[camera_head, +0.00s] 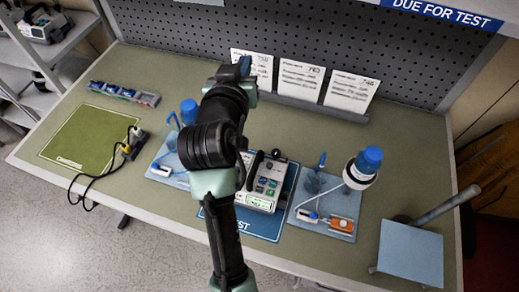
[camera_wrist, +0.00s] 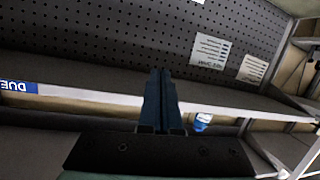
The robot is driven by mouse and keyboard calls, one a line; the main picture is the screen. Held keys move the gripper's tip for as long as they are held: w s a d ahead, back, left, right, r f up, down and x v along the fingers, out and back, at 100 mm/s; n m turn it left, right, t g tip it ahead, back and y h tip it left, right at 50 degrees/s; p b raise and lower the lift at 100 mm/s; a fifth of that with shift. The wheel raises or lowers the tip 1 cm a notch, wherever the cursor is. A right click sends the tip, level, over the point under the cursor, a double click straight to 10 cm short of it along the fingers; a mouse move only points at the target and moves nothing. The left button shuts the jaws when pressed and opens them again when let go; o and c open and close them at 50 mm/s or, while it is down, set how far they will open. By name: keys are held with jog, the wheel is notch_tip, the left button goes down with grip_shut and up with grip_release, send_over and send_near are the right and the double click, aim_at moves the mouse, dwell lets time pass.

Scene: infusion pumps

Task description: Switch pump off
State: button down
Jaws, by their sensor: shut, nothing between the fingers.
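The pump (camera_head: 263,186) is a light grey box with a keypad of coloured buttons and a small greenish display. It stands on a blue mat (camera_head: 262,227) marked TEST in the middle of the bench, partly hidden by my arm. My gripper (camera_head: 244,66) is raised near the pegboard, behind the pump and apart from it. In the wrist view its two dark fingers (camera_wrist: 160,75) are together and hold nothing. The pump does not show clearly in the wrist view.
Three paper cards (camera_head: 301,80) stand along the pegboard (camera_head: 300,40). A tray (camera_head: 325,208) with a blue-capped bottle (camera_head: 366,162) is right of the pump, another tray left. A green mat (camera_head: 90,138) lies at left; a pale blue plate (camera_head: 411,252) is at right.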

jog(key=s+f+g+h+p, duration=0.1)
jog(key=s+f+g+p, duration=0.35)
jog(key=f, duration=0.55)
jog(key=n+g+h+p, duration=0.2)
jog(key=g+p, duration=0.1)
jog(key=p, duration=0.1)
send_over(258, 194)
notch_tip(258, 194, down, 9)
jog(key=shift+f, duration=0.3)
notch_tip(258, 194, down, 9)
jog(key=b, duration=0.8)
jog(key=shift+r, duration=0.15)
jog(key=shift+f+b, duration=0.4)
